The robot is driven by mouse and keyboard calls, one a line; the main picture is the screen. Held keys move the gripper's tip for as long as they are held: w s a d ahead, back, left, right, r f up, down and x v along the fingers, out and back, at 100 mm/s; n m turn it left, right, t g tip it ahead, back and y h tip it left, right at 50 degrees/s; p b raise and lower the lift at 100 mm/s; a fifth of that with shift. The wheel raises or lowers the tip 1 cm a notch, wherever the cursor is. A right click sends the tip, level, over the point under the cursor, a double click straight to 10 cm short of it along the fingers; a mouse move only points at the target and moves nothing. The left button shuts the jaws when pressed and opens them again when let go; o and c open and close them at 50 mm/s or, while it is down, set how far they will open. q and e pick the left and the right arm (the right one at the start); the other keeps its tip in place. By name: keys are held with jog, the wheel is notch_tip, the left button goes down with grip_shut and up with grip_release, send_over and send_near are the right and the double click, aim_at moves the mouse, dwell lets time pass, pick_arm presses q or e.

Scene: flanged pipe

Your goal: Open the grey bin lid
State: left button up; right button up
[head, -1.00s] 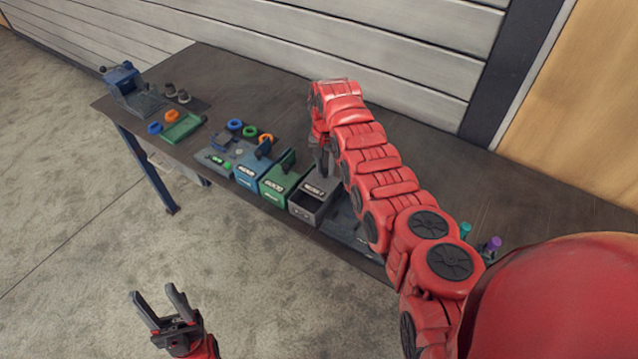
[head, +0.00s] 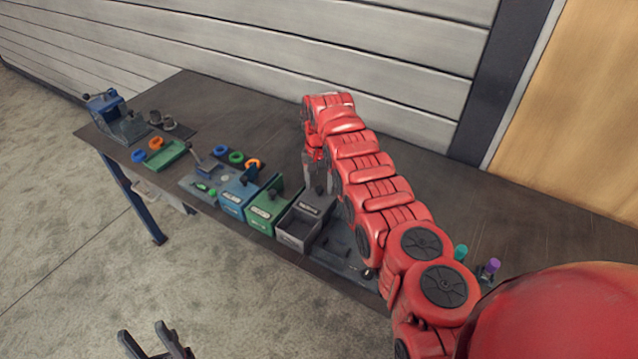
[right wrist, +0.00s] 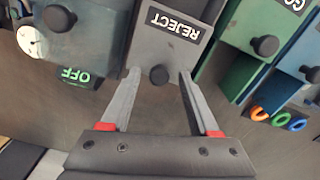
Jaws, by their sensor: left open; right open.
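The grey bin (head: 296,238) stands on the bench at the right end of the row of bins, with a dark hollow showing at its front. Its grey lid (head: 321,201), behind the hollow, bears the label REJECT and fills the top of the right wrist view (right wrist: 180,48). I cannot tell its exact tilt. A dark round knob (right wrist: 158,75) shows on the lid. My right gripper (head: 319,181) is open over the lid, its fingers (right wrist: 152,82) on either side of the knob; contact is unclear. My left gripper (head: 150,338) is open and empty, low in front of the bench.
A green bin (head: 265,221) and a blue bin (head: 232,208) stand close on the left. Coloured rings (head: 236,158) lie behind them. A green tray (head: 166,155) and blue device (head: 104,104) are farther left. The bench middle (head: 235,110) is clear.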

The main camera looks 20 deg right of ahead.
notch_tip(320, 180, up, 11)
jog(key=b, duration=0.4)
notch_tip(320, 180, up, 6)
jog(key=r+p, duration=0.1)
jog(key=p, duration=0.5)
send_over(319, 187)
jog(key=shift+s+f, duration=0.15)
jog(key=shift+f, duration=0.1)
jog(key=shift+f, duration=0.1)
